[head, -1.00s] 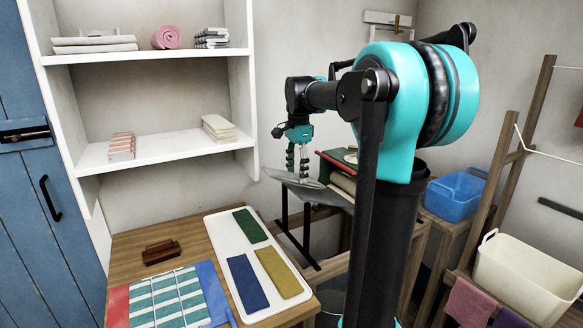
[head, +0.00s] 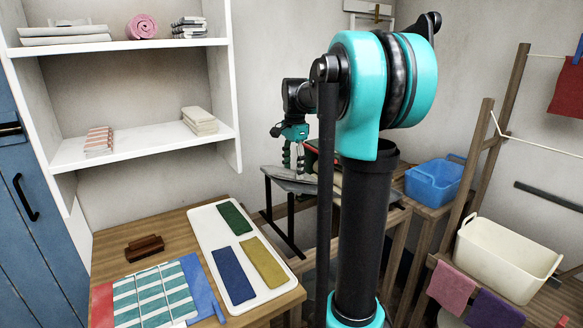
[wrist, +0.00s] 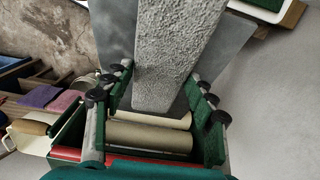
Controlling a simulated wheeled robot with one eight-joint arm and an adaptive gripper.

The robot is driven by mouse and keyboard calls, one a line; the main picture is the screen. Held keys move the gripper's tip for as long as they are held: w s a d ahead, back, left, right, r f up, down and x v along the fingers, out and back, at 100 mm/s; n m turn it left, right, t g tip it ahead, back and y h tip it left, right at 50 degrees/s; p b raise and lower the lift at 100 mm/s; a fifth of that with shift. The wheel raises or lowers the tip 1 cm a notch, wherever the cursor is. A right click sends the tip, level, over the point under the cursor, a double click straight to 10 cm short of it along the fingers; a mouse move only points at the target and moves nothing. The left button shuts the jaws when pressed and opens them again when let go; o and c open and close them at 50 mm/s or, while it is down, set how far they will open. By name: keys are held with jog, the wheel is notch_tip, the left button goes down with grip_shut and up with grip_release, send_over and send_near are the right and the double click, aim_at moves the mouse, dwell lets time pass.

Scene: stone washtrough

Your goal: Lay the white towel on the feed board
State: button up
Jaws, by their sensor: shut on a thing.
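The white towel (wrist: 165,50) is a long, rough, pale strip in the wrist view. It hangs between the fingers of my gripper (wrist: 160,82), which is shut on it. The grey feed board (wrist: 115,28) shows on both sides of the towel, in front of cream rollers (wrist: 150,137). In the head view, my gripper (head: 293,158) points down just above the grey feed board (head: 282,183). The towel is mostly hidden there. I cannot tell whether it touches the board.
A wooden table (head: 110,255) with a white tray (head: 199,225) of folded cloths stands at the front left. A blue tub (head: 433,185) and a cream tub (head: 508,260) are at the right. White shelves (head: 140,146) rise at the left.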

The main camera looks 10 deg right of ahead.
jog(key=o, duration=1.5)
notch_tip(320, 180, up, 12)
jog(key=shift+d, duration=0.15)
